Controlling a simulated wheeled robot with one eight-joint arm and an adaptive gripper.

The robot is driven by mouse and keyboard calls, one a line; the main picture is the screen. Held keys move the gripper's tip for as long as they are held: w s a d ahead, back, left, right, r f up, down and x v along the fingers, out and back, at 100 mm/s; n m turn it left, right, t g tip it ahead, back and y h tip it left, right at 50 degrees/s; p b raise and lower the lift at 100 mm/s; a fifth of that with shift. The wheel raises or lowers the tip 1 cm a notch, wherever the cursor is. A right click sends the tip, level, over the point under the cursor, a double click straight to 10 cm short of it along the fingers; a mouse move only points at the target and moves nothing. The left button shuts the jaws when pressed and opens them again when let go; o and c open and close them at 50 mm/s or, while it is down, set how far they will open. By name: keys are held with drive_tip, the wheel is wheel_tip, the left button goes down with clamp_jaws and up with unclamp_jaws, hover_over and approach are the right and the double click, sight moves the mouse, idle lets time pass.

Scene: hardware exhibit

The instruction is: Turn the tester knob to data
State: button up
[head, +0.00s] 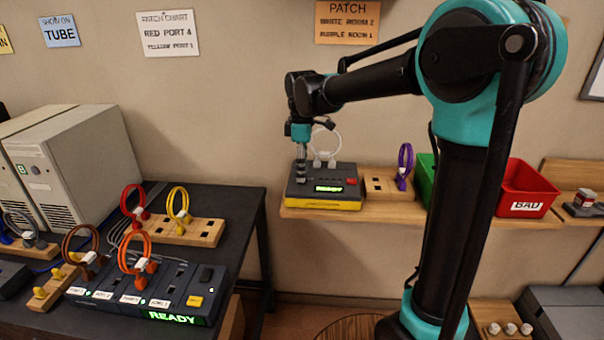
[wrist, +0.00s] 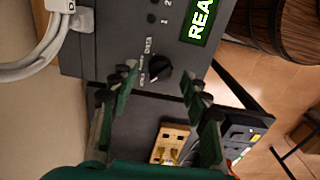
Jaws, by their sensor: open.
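The tester (head: 325,187) is a dark grey box with a yellow base, a red button and a green READY display, on a wooden shelf. In the wrist view, its face (wrist: 110,45) carries a black round knob (wrist: 159,68). A DATA label (wrist: 149,46) is beside the knob, with a second, unreadable label near it. I cannot tell where the knob points. My gripper (head: 301,174) is over the tester's left part and hides the knob in the head view. In the wrist view my gripper (wrist: 160,84) is open, its two dark green fingers on either side of the knob, with visible gaps.
White cables with a plug (wrist: 60,5) are at the tester's back. A wooden socket block (head: 378,184) with a purple cable loop (head: 405,165) stands right of it, then green and red bins (head: 525,183). The dark table (head: 235,215) at left holds a patch panel with colored cables.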

drive_tip(key=shift+f, duration=0.85)
drive_tip(key=shift+c, duration=0.3)
clamp_jaws()
